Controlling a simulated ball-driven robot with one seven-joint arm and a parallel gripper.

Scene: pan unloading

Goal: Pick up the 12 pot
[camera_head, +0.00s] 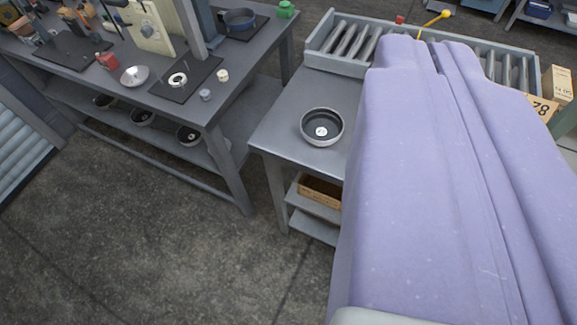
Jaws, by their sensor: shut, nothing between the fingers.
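A round dark pot (313,117) with a pale rim stands upright on the grey side table (285,105), near the middle of the picture. A small white label shows inside it, too small to read. Similar round pots stand on the lower shelf of the left bench: one near its right end (181,137), one in the middle (136,120) and one farther left (98,103). Their numbers cannot be read, so I cannot tell which is the 12 pot. My gripper is not in view. A large lavender part of my arm fills the right side and hides part of the table.
A roller conveyor (335,62) runs behind the side table. An open shelf with a wooden box (318,190) is below it. The concrete floor (170,240) in front is clear.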

